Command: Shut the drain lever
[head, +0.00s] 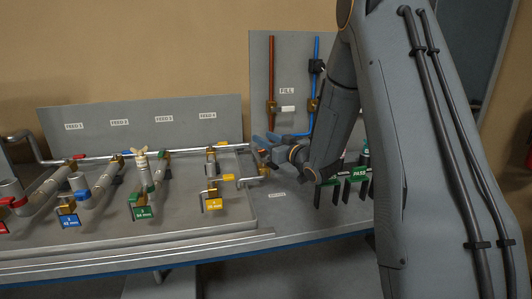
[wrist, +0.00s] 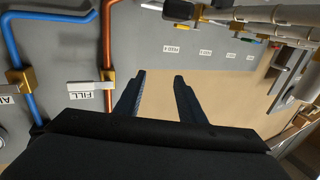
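No lever can be clearly read as the drain lever. A small plate (head: 278,195) on the bench, below my gripper, has lettering too small to read. My gripper (head: 262,143) is in front of the upright panel, at the right end of the pipe run, and hides part of the pipework there. In the wrist view its two fingers (wrist: 157,92) are apart with nothing between them. A white lever (head: 287,109) beside the FILL label also shows in the wrist view (wrist: 92,87).
A red-brown pipe (head: 271,70) and a blue pipe (head: 316,50) run up the panel (head: 292,62). Feed pipes with coloured tags, such as the yellow tag (head: 213,204), cover the bench on the left. Dark PASS tags (head: 360,173) hang at right, partly behind my arm.

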